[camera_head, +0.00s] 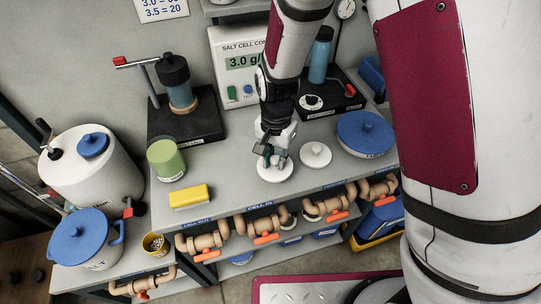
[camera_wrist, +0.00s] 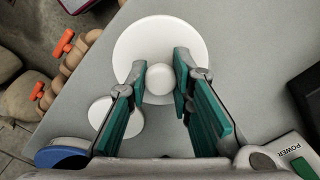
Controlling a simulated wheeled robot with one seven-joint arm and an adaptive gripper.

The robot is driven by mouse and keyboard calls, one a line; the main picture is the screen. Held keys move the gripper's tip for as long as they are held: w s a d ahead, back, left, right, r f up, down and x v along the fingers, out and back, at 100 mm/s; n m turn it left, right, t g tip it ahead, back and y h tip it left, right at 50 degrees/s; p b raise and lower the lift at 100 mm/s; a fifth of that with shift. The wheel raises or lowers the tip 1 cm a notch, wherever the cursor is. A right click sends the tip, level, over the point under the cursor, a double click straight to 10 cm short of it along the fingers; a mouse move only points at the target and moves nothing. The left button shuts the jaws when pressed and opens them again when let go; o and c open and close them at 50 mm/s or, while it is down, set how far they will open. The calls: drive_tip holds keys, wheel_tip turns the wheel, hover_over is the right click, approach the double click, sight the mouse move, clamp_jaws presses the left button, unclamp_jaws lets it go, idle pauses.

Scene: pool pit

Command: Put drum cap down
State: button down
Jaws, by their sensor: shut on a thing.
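A round white cap with a knob (camera_head: 272,174) is under my gripper (camera_head: 272,150) at the middle of the grey bench. In the wrist view the white cap (camera_wrist: 135,45) appears as a wide disc, and the green fingers of my gripper (camera_wrist: 160,80) are on either side of its knob, shut on it. I cannot tell whether its underside touches the bench or is just above it. A second, smaller-looking white cap (camera_head: 315,154) lies right beside it on the bench, and also shows in the wrist view (camera_wrist: 115,118), partly behind a finger.
A blue lid (camera_head: 366,134) stands to the right. A yellow block (camera_head: 190,197) and a green jar (camera_head: 166,160) stand to the left. The salt cell controller (camera_head: 240,65) is behind. Pipes with orange handles (camera_head: 266,238) run along the front edge. A white drum (camera_head: 95,175) stands far left.

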drive_tip(key=w, duration=0.1)
drive_tip(key=w+a, duration=0.1)
drive_tip(key=w, duration=0.1)
drive_tip(key=shift+f, duration=0.2)
drive_tip(key=shift+a+f+p, duration=0.1)
drive_tip(key=shift+f+p, duration=0.2)
drive_tip(key=shift+f, duration=1.45)
drive_tip(key=c, duration=1.4)
unclamp_jaws()
drive_tip(key=shift+f, duration=0.15)
